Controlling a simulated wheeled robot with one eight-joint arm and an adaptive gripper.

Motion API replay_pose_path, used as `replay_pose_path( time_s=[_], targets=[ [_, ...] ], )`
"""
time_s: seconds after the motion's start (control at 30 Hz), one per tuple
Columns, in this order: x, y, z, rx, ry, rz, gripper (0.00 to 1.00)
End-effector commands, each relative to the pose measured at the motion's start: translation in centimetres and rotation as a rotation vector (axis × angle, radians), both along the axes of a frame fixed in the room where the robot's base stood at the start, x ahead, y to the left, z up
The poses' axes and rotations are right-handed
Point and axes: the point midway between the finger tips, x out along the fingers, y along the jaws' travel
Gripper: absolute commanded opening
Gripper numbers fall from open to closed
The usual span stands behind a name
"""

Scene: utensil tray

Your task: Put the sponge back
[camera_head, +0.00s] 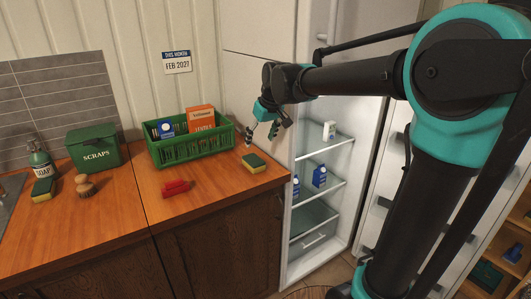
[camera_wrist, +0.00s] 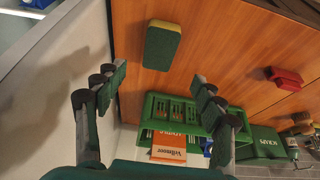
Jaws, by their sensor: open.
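A yellow and green sponge (camera_head: 254,163) lies on the wooden counter near its right end, right of the green basket. It also shows in the wrist view (camera_wrist: 161,45), at upper middle, beyond my fingertips. A second yellow and green sponge (camera_head: 43,190) lies at the far left, in front of the soap bottle (camera_head: 41,160). My gripper (camera_head: 261,133) is open and empty, above and behind the right sponge, apart from it. In the wrist view its two fingers (camera_wrist: 160,86) are spread wide, with nothing between them.
A green basket (camera_head: 192,152) holds boxes and stands against the wall. A green scraps bin (camera_head: 94,152), a brush (camera_head: 85,186) and a red object (camera_head: 176,187) are on the counter. The open fridge (camera_head: 322,160) stands right of the counter. The counter front between red object and right sponge is clear.

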Motion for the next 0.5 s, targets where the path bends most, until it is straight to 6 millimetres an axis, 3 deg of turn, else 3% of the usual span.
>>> replay_pose_path(
  time_s=[0.13,0.23,0.37,0.5],
  targets=[
    [-0.2,-0.4,0.1,0.0,0.0,-0.005,0.69],
    [-1.1,-2.5,-1.6,-0.001,0.003,-0.048,0.69],
    [-4.7,-8.7,-6.6,-0.003,0.01,-0.176,0.69],
    [-11.3,-15.8,-13.4,-0.004,0.02,-0.349,0.69]
  ],
)
